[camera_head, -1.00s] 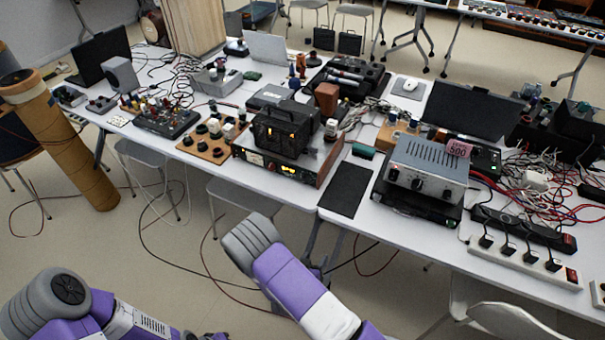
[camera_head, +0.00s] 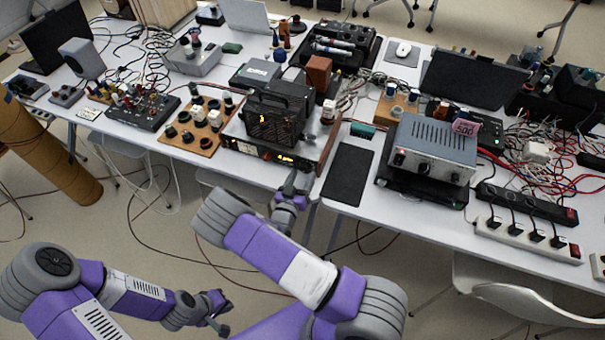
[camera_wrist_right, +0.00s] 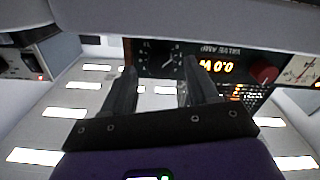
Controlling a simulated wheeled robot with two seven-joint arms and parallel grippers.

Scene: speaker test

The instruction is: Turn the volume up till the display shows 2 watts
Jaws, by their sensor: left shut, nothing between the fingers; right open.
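The amplifier has a black front panel (camera_head: 245,152) with a lit orange display (camera_head: 290,159). In the right wrist view the picture is upside down and the display (camera_wrist_right: 215,66) reads 0.0 W. A dark round dial with pale scale marks (camera_wrist_right: 160,58) lies beside the display, between the fingertips in the picture. My right gripper (camera_head: 297,181) is open just in front of the panel's right part; its fingers (camera_wrist_right: 159,72) show no clear contact with the dial. A red knob (camera_wrist_right: 265,74) is also on the panel. My left gripper (camera_head: 221,319) is shut and empty, low over the floor.
A dark device (camera_head: 275,118) with glowing parts stands on the amplifier. A black mat (camera_head: 347,174) and a grey power supply (camera_head: 433,150) are to its right. A wooden board with knobs (camera_head: 187,140) is to its left. Power strips (camera_head: 525,238) lie at the right.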

